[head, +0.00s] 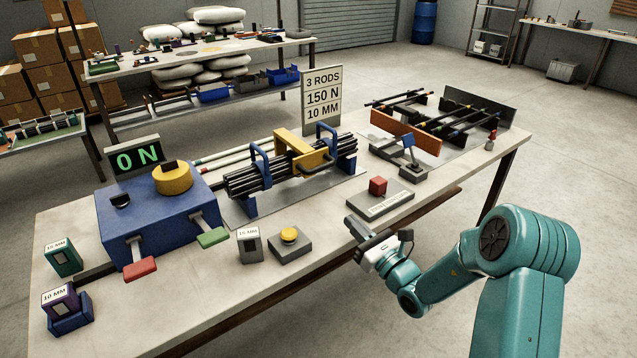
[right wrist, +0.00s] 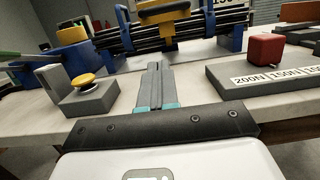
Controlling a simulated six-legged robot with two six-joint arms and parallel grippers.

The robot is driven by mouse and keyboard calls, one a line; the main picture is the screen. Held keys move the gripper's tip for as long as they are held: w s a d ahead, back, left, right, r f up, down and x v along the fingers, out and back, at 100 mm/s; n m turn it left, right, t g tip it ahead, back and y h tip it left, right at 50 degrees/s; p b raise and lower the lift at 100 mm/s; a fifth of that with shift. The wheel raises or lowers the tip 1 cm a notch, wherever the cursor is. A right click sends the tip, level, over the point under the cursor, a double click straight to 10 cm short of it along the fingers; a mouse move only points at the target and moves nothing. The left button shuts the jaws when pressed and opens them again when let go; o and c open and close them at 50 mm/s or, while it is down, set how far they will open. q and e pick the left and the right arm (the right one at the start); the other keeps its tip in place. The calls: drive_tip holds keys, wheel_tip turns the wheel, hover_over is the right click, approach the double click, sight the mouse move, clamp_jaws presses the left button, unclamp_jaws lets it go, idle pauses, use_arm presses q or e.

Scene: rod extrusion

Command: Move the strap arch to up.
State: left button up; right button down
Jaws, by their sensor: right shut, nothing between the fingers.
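A yellow arch (head: 292,141), which I take to be the strap arch, spans the bundle of black rods (head: 255,182) on the table. A yellow plate sits at its front side. The arch also shows at the top edge of the right wrist view (right wrist: 163,14), partly cut off. My right gripper (head: 352,222) is shut and empty near the table's front edge, well apart from the arch. In the right wrist view its closed fingers (right wrist: 154,85) point toward the rod bundle. My left gripper is not in view.
Blue holders with hoops (head: 327,130) flank the arch. A grey block with a yellow button (head: 289,237) and a labelled bar with a red cube (head: 377,187) stand either side of my right gripper's line to the bundle. A blue machine (head: 160,218) stands left.

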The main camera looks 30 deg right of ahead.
drive_tip(key=w, duration=0.3)
drive_tip(key=w+r, duration=0.1)
drive_tip(key=w, duration=0.2)
drive_tip(key=w+a, duration=0.1)
drive_tip(key=w, duration=0.2)
drive_tip(key=shift+w+r+p, duration=0.1)
drive_tip(key=shift+r+p, duration=0.2)
drive_tip(key=shift+r, duration=0.1)
drive_tip(key=w+r, duration=0.2)
drive_tip(key=r, duration=0.1)
drive_tip(key=shift+w+r+p, duration=0.15)
drive_tip(key=shift+w+p, duration=0.15)
drive_tip(key=shift+p, duration=0.05)
